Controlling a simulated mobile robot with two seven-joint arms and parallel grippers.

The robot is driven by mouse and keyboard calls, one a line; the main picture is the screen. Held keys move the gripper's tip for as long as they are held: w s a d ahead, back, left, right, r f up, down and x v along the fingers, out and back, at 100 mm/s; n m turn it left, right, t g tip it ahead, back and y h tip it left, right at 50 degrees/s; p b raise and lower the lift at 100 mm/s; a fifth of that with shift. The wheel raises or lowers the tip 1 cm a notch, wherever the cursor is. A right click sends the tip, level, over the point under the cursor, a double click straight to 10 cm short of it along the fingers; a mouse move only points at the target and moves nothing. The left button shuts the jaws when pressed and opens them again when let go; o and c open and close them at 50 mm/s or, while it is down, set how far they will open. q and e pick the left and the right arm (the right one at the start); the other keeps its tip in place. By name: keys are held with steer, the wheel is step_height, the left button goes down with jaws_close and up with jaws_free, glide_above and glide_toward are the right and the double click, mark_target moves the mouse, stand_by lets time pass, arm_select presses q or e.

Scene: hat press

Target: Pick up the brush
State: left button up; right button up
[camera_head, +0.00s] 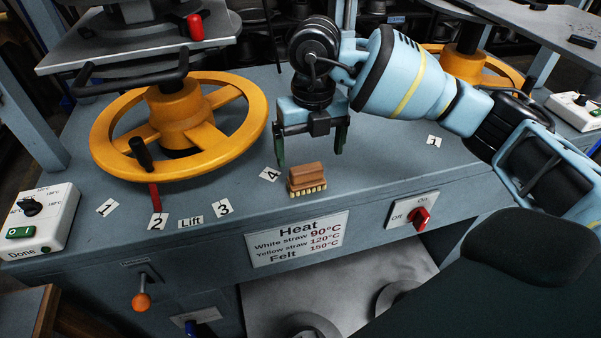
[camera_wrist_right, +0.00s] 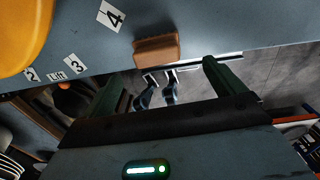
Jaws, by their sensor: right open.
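The brush (camera_head: 307,179) has a brown wooden back and pale bristles facing down. It stands on the blue-grey bench near its front edge, just right of the "4" label. It also shows in the right wrist view (camera_wrist_right: 157,50), beyond and between the fingers. My right gripper (camera_head: 309,158) is open and empty, pointing down above and slightly behind the brush. Its two dark green fingers are apart and do not appear to touch the brush. In the right wrist view the open fingers (camera_wrist_right: 160,80) show at either side. My left gripper is not in view.
A yellow handwheel (camera_head: 228,96) with a dark crank handle stands left of the brush. A red-knobbed heat switch (camera_head: 419,218) is on the bench front at right. A control box (camera_head: 40,220) sits at far left.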

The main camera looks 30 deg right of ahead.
mark_target(306, 168)
steer(key=shift+w+d+f, duration=0.1)
steer(key=shift+w+d, duration=0.05)
steer(key=shift+w, duration=0.3)
steer(key=shift+w+d+f, duration=0.1)
steer(key=shift+w, duration=0.35)
steer(key=shift+s, duration=0.3)
steer(key=shift+s+f, duration=0.2)
steer(key=shift+s, duration=0.05)
steer(key=shift+w+a+f, duration=0.1)
steer(key=shift+f, duration=0.9)
steer(key=f, duration=0.5)
steer(key=shift+a, duration=0.3)
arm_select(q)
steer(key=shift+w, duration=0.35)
